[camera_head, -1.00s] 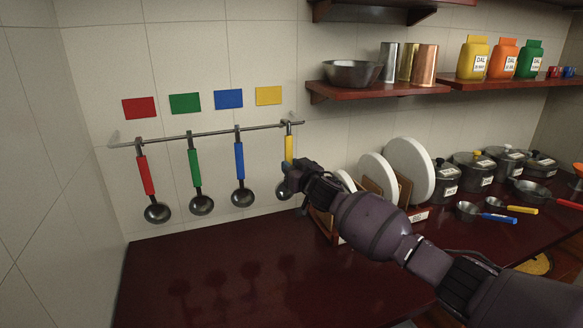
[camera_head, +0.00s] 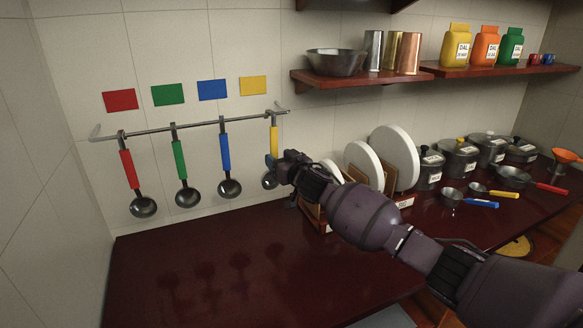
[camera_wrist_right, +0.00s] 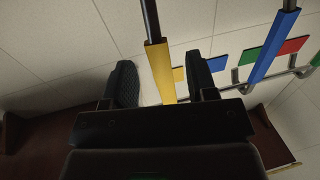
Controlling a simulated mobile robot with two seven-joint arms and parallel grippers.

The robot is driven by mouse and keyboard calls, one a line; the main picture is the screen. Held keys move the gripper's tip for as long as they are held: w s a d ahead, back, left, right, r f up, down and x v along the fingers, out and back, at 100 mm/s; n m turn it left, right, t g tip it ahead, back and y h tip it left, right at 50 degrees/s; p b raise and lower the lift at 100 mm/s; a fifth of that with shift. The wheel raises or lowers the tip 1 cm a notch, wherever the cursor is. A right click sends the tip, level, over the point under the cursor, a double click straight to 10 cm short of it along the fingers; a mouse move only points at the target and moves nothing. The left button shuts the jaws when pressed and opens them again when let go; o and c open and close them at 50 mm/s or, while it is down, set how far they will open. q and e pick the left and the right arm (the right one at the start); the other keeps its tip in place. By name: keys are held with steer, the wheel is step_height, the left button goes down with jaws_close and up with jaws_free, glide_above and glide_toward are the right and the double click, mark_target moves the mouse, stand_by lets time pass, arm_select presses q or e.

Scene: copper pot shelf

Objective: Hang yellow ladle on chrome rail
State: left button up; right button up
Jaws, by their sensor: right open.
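The yellow ladle (camera_head: 274,139) hangs upright at the right end of the chrome rail (camera_head: 200,125), below the yellow square (camera_head: 253,86). Its bowl (camera_head: 268,181) is partly hidden by my right gripper (camera_head: 275,170). That gripper is open at the lower part of the ladle. In the right wrist view, the yellow handle (camera_wrist_right: 160,68) runs between the two spread fingers of the right gripper (camera_wrist_right: 162,82), with visible gaps to both. My left gripper is not in view.
Red (camera_head: 130,169), green (camera_head: 179,160) and blue (camera_head: 225,152) ladles hang to the left. White plates (camera_head: 394,158) in a rack stand just right of my right gripper. A shelf (camera_head: 380,75) juts out above. The counter (camera_head: 190,270) below the ladles is clear.

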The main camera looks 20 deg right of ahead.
steer(key=v, duration=1)
steer(key=s+f+g+h, duration=0.1)
steer(key=s+f+g, duration=0.1)
steer(key=s+f, duration=0.3)
steer(key=s+f+m+g+h, duration=0.1)
steer(key=s+f+g+h, duration=0.1)
steer(key=s+f, duration=0.4)
steer(key=s+f+m+g+h, duration=0.1)
steer(key=s+f, duration=0.4)
steer(key=s, duration=0.5)
steer(key=shift+s+a+f+g+p, duration=0.15)
steer(key=shift+a+f+g+p, duration=0.2)
steer(key=shift+g, duration=0.45)
steer(key=s+d+f+g, duration=0.1)
steer(key=s+g, duration=0.3)
steer(key=s, duration=0.8)
steer(key=s+f+g, duration=0.2)
steer(key=s+g, duration=0.1)
steer(key=s, duration=0.9)
steer(key=w+f+t, duration=0.7)
steer(key=f, duration=0.3)
steer(key=shift+n+t, duration=0.3)
steer(key=shift+w+f, duration=0.1)
steer(key=shift+w, duration=0.05)
